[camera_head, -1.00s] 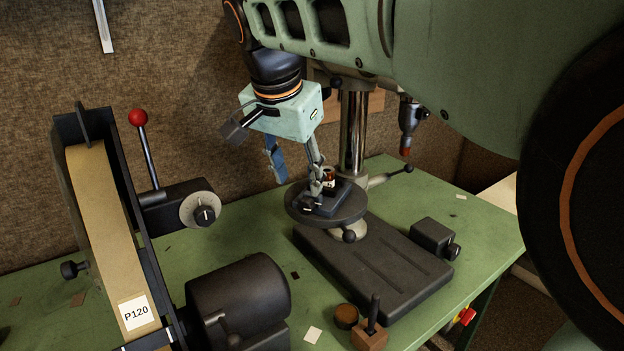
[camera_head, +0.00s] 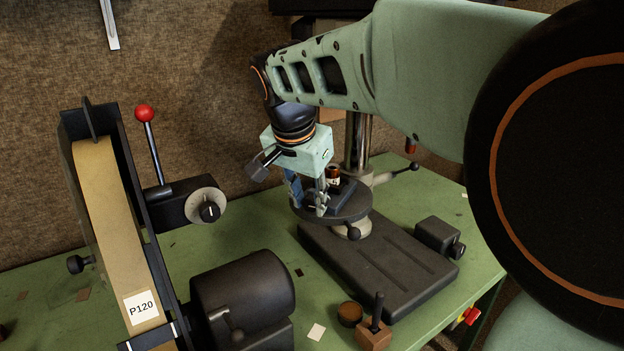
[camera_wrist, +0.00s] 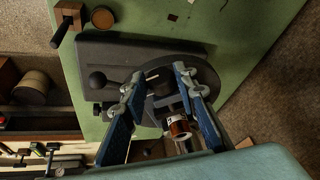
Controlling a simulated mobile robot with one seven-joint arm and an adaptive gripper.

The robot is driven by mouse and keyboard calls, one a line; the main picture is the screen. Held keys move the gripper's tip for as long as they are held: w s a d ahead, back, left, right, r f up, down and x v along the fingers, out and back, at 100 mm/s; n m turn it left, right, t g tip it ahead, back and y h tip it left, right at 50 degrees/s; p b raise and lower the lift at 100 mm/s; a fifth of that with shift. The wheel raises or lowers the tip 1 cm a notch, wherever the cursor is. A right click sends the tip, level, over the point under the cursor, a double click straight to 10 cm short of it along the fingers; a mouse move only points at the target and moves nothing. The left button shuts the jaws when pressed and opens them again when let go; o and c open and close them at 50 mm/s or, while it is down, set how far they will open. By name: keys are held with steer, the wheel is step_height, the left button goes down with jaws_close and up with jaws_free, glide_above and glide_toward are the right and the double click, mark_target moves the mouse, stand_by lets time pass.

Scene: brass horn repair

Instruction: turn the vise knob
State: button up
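The small dark vise (camera_head: 346,190) sits on the round table (camera_head: 345,213) of the drill press. It holds or backs a short copper-brown cylinder with a white label (camera_head: 333,174), which also shows in the wrist view (camera_wrist: 180,128). My gripper (camera_head: 309,206) points down at the vise's near left end. In the wrist view my gripper (camera_wrist: 158,80) has its two blue, grey-tipped fingers apart. Between the tips is a dark part with a thin pale mark (camera_wrist: 153,77), apparently the vise knob. I cannot tell whether the fingers touch it. In the head view my fingers largely hide the knob.
The drill press base (camera_head: 385,262) lies on the green bench. A belt sander (camera_head: 112,220) with a dark motor (camera_head: 243,295) stands at left. A dark box (camera_head: 437,235) lies at right.

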jaws_close()
steer(key=shift+r+h+p, duration=0.15)
steer(key=shift+h+p, duration=0.15)
steer(key=shift+p, duration=0.2)
steer(key=h+p, duration=0.1)
steer(key=p, duration=0.1)
steer(key=g+h+p, duration=0.1)
steer(key=p, duration=0.1)
steer(key=shift+w+a+r+n, duration=0.1)
steer(key=shift+a+r+n, duration=0.05)
steer(key=shift+a+n, duration=0.15)
steer(key=g+h+p, duration=0.1)
steer(key=h+p, duration=0.1)
steer(key=shift+w+a+p, duration=0.1)
steer(key=shift+p, duration=0.25)
steer(key=shift+a+f+n+g+h+p, duration=0.1)
steer(key=shift+f+n+g+h+p, duration=0.15)
steer(key=shift+h+p, duration=0.35)
steer(key=shift+f+n+g+h+p, duration=0.1)
steer(key=shift+n+g+h+p, duration=0.15)
steer(key=shift+h+p, duration=0.35)
steer(key=shift+f, duration=0.1)
steer(key=o, duration=0.5)
jaws_free()
